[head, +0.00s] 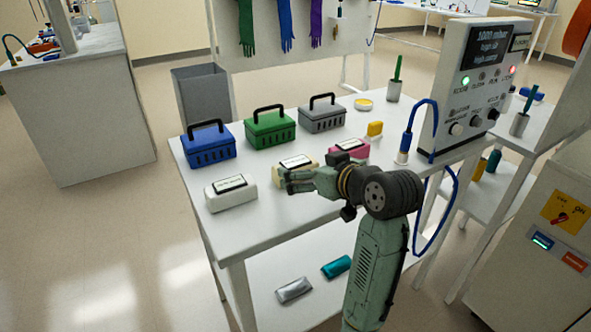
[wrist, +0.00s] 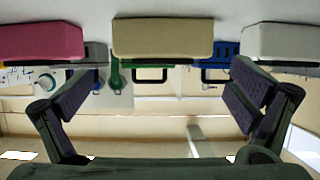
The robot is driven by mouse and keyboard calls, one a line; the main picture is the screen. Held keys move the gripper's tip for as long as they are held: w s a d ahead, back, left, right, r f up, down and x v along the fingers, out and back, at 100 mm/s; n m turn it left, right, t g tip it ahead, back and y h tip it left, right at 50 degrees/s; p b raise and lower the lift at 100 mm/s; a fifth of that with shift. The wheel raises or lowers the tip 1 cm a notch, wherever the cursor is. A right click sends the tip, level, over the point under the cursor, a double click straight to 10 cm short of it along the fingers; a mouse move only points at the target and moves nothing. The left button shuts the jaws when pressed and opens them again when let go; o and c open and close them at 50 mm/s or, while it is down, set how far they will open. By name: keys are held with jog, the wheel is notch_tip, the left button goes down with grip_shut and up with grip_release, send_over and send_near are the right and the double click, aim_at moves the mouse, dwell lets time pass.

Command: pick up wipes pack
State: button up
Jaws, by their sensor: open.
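Three labelled soft-looking packs stand in a row on the white table: a white one (head: 231,192) at left, a cream one (head: 297,163) in the middle and a pink one (head: 349,150) at right. The labels are too small to read, so I cannot tell which is the wipes pack. My gripper (head: 289,182) is open and empty, just in front of the cream pack. In the wrist view, which appears upside down, the cream pack (wrist: 162,38) is centred beyond the spread fingers (wrist: 160,92). The pink pack (wrist: 40,42) and white pack (wrist: 283,42) flank it.
Blue (head: 208,146), green (head: 269,129) and grey (head: 322,114) handled boxes stand behind the packs. The table's front left corner is clear.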

aim_at(295, 161)
jog(key=shift+a+r+p+x, duration=0.15)
jog(key=shift+p+x, duration=0.3)
jog(key=shift+x, duration=1.05)
jog(key=shift+a+r+p+x, duration=0.15)
jog(key=shift+p+x, duration=0.3)
jog(key=shift+x, duration=1.05)
jog(key=shift+c, duration=0.4)
jog(key=c, duration=0.8)
jog(key=shift+r, duration=0.1)
jog(key=shift+c, duration=0.5)
jog(key=shift+r, duration=0.15)
